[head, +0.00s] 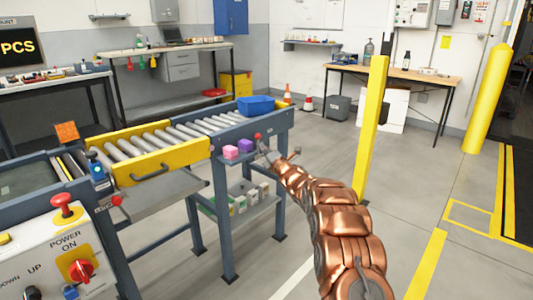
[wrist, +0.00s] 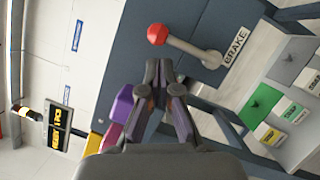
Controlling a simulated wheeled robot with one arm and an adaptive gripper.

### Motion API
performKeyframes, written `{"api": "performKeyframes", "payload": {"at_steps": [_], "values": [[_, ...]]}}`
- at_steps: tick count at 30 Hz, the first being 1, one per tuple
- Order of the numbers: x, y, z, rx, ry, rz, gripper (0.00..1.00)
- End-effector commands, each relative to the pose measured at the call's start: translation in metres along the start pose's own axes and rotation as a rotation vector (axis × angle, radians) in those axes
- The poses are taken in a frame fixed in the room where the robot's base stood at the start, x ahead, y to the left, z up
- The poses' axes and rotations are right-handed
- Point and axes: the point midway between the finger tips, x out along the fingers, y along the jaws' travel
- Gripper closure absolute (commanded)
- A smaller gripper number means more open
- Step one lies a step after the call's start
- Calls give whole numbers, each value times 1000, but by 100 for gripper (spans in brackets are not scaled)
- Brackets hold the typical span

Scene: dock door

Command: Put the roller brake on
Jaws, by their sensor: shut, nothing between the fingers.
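The roller brake is a short metal lever (wrist: 190,47) with a red ball knob (wrist: 157,33), mounted on the blue-grey end of the roller conveyor. Its round pivot sits beside a white BRAKE label (wrist: 235,48) in the wrist view. In the head view the red knob (head: 257,136) shows at the conveyor's near right end, just by my gripper (head: 266,153). My gripper (wrist: 163,72) is shut and empty in the wrist view. Its tips appear just below the lever in the picture, with a gap to the knob; whether they touch the frame is unclear.
Pink (head: 230,152) and purple (head: 245,146) blocks sit close left of my gripper. A blue bin (head: 256,105) stands on the conveyor's far end. A lower shelf holds labelled boxes (head: 240,203). A yellow post (head: 372,130) stands right of my arm. Open floor lies beyond.

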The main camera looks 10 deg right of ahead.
Motion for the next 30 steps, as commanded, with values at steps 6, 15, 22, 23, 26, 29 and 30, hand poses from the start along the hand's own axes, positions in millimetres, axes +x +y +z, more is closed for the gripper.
{"api": "performKeyframes", "payload": {"at_steps": [6, 15, 22, 23, 26, 29, 30], "values": [[16, 0, 1, -2, -2, 0, 100], [32, 0, 1, -2, -1, -1, 100], [36, 0, 1, 1, -2, -2, 100], [36, 0, 0, 1, -2, -2, 100], [36, 0, 0, 1, -2, -2, 100], [36, 0, 0, 1, -1, -2, 100], [36, 0, 0, 1, -1, -2, 100]]}}
